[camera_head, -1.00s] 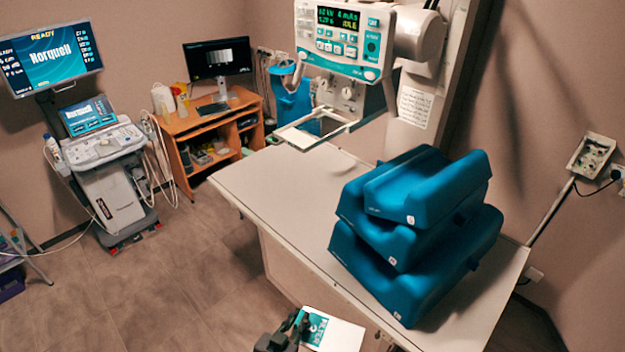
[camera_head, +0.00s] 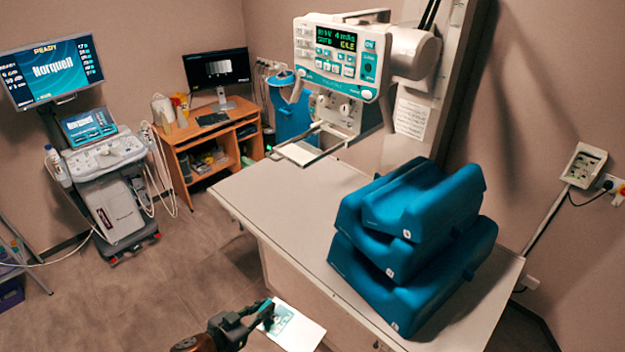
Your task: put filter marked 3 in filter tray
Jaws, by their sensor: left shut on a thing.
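A flat white filter plate (camera_head: 303,335) with a teal printed label is at the bottom of the head view. The number on it is too small to read. My left gripper (camera_head: 264,313) is shut on its left edge and holds it in front of the table, low in the picture. The filter tray (camera_head: 296,154) appears to be the thin, pale open frame below the X-ray tube head (camera_head: 345,52). The held filter is well apart from it. My right gripper is not in view.
The white table (camera_head: 262,195) lies between the filter and the tray frame. Stacked blue foam cushions (camera_head: 400,295) cover its right part; its left part is clear. A wooden desk (camera_head: 196,133) and a wheeled console (camera_head: 115,200) stand at the back left.

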